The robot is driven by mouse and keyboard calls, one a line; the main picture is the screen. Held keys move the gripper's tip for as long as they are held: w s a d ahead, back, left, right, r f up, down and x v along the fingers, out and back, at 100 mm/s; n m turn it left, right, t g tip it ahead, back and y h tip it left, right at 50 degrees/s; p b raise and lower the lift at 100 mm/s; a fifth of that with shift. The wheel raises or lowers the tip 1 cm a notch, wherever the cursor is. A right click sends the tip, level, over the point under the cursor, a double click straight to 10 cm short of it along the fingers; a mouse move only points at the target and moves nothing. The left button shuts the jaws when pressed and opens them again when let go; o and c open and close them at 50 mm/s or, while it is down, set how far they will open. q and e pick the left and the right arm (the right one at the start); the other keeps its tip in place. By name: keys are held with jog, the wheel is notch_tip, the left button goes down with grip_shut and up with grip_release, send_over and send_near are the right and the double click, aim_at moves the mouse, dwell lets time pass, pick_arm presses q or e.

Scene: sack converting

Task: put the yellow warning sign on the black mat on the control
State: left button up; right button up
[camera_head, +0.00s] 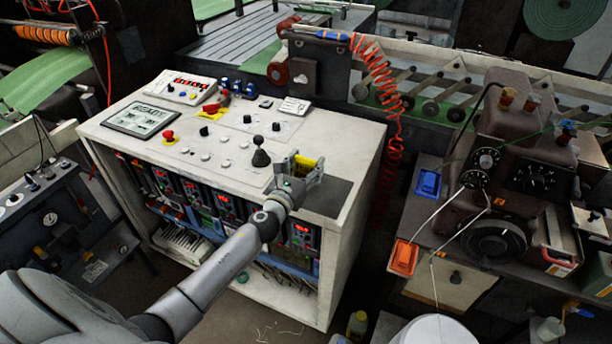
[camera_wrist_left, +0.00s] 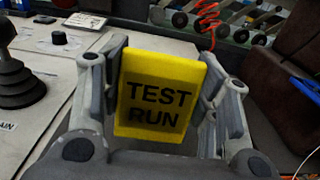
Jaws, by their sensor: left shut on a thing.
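The yellow warning sign (camera_wrist_left: 160,95) reads "TEST RUN" and stands roughly upright between the fingers of my left gripper (camera_wrist_left: 160,105) in the wrist view. In the head view, its yellow edge (camera_head: 306,162) shows at my left gripper (camera_head: 300,171), which is shut on it. The black mat (camera_head: 332,197) lies at the right end of the control console's top (camera_head: 215,170). The gripper and sign appear at the mat's left and far side; I cannot tell whether the sign touches the surface. My right gripper is not in view.
A black joystick (camera_head: 260,153) stands on the console just left of my gripper. Buttons, a screen (camera_head: 141,119) and a keypad box (camera_head: 180,88) sit further left. A red coiled hose (camera_head: 388,95) hangs behind the mat. A brown machine (camera_head: 515,150) stands to the right.

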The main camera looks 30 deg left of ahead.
aim_at(304, 177)
pick_arm(q)
jog(key=shift+f+b, duration=0.45)
jog(key=shift+f, duration=0.9)
jog(key=shift+s+f, duration=0.1)
jog(key=shift+f, duration=0.05)
jog(key=o, duration=1)
